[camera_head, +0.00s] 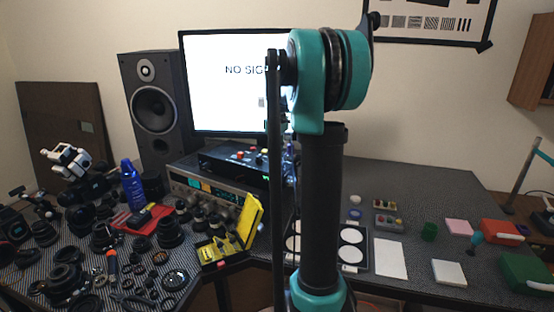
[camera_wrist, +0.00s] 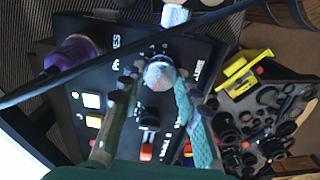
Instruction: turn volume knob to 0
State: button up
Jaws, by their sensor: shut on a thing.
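The volume knob (camera_wrist: 160,74) looks like a round, pale silver knob on a black control panel (camera_wrist: 205,50) in the wrist view, with small white scale marks beside it. My gripper (camera_wrist: 158,84) has one finger on each side of this knob and is shut on it. The knob's pointer and exact setting are too small to read. In the head view the black control box (camera_head: 222,163) stands below the monitor. My arm hides the gripper and the box's right part there.
A dark cable crosses the wrist view above the knob. In the head view, the monitor (camera_head: 222,80) stands behind, and lens parts crowd the left table.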

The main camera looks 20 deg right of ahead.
aim_at(277, 161)
jog(key=shift+n, duration=1.6)
jog(key=o, duration=1.2)
jog(key=shift+c, duration=0.2)
jog(key=shift+r, duration=0.1)
notch_tip(277, 161, up, 12)
